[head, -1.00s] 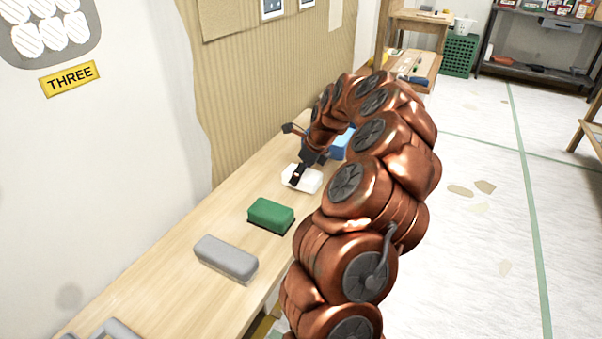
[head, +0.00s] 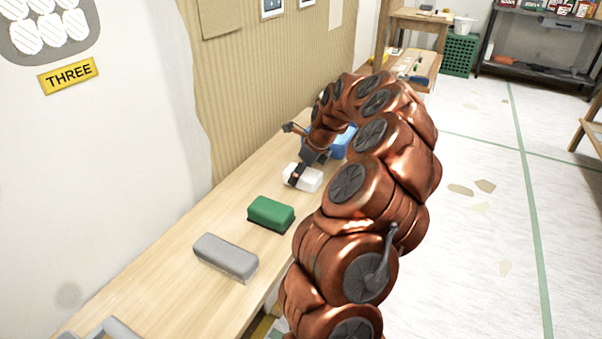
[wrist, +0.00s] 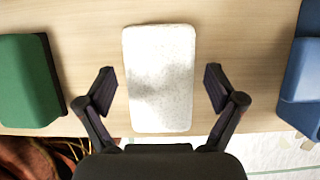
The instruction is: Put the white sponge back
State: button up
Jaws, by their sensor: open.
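The white sponge (head: 306,178) lies flat on the wooden bench, between a green block and a blue one. In the wrist view the white sponge (wrist: 160,75) is a pale speckled block with rounded corners. My gripper (wrist: 160,92) is open, with one finger on each side of the sponge and a visible gap on both sides. In the head view my gripper (head: 296,174) is over the sponge and hides part of it. I cannot tell how high the fingertips are above the bench.
The green block (head: 271,213) and a grey block (head: 226,257) lie nearer on the wooden bench (head: 175,285). The blue block (wrist: 302,75) is to the right of my gripper in the wrist view. The wall runs along the bench's left side.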

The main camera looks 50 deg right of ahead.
aim_at(310, 175)
jog(key=v, duration=0.2)
jog(key=p+v, duration=0.1)
jog(key=v, duration=0.2)
jog(key=p+v, duration=0.1)
jog(key=v, duration=0.1)
jog(key=shift+s+a+r, duration=0.25)
jog(key=shift+s+r, duration=0.1)
jog(key=s+a+r+n+g+y, duration=0.1)
jog(key=s+a+r+n+g, duration=0.1)
jog(key=a+n, duration=0.85)
jog(key=s+a+r+n+g, duration=0.15)
jog(key=a+n, duration=0.35)
jog(key=a, duration=1.1)
jog(key=s+a+f+n+g+h, duration=0.1)
jog(key=s+a+n, duration=0.3)
jog(key=s+n, duration=0.3)
jog(key=s+a+f+n+g, duration=0.2)
jog(key=s+a+n, duration=0.2)
jog(key=s, duration=0.5)
jog(key=s+a+f+n+g+h, duration=0.1)
jog(key=s+a+n, duration=0.2)
jog(key=s+n, duration=0.4)
notch_tip(310, 175, up, 31)
jog(key=t+p, duration=0.1)
jog(key=p, duration=2.8)
jog(key=shift+s+f+m, duration=0.25)
jog(key=shift+m, duration=0.2)
